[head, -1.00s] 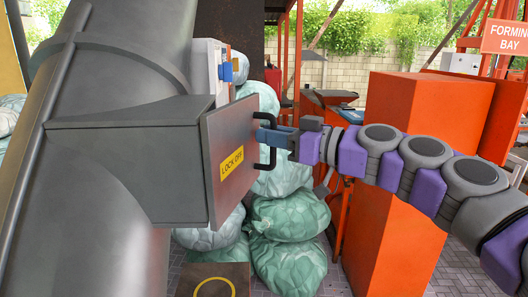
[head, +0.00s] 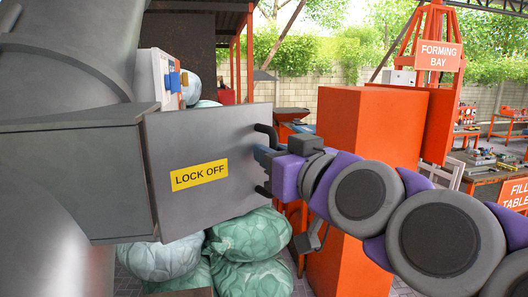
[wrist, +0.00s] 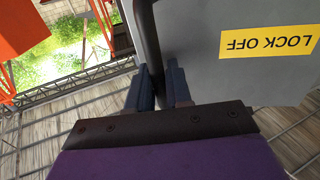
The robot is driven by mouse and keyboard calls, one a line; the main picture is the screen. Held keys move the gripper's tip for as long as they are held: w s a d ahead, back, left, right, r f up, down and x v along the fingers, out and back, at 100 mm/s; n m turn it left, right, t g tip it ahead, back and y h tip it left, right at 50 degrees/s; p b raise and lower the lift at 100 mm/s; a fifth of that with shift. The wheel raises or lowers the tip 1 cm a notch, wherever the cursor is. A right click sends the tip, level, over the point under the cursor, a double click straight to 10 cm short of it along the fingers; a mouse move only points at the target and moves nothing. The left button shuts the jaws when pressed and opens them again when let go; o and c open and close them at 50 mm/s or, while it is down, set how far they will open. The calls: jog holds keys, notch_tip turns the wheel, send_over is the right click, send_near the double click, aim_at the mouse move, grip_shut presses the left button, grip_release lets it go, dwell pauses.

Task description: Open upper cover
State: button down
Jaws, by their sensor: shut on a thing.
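The upper cover (head: 215,145) is a flat grey panel with a yellow LOCK OFF label, on the right end of a dark grey box (head: 70,180). It stands upright and shows its outer face broadly in the head view. I see no clear gap at its left edge; its back is hidden. A black handle (head: 266,130) is fixed near its right edge. My gripper (head: 264,157) is shut on the handle, at its middle. In the wrist view my gripper's blue fingers (wrist: 160,78) are on either side of the dark handle bar (wrist: 146,45), beside the cover (wrist: 215,60).
A large grey pipe body (head: 70,45) fills the left. Green sacks (head: 250,235) are piled below the cover. Orange block-shaped stands (head: 372,130) are behind my arm. A workbench (head: 490,175) is at the far right.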

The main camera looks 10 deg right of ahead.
jog(key=s+b, duration=0.1)
jog(key=s, duration=0.8)
jog(key=shift+s+d, duration=0.15)
jog(key=shift+d, duration=0.2)
jog(key=c, duration=1.2)
grip_release()
jog(key=shift+a, duration=0.15)
jog(key=shift+s, duration=0.1)
jog(key=b+v, duration=0.3)
jog(key=v, duration=1.4)
jog(key=shift+s, duration=0.25)
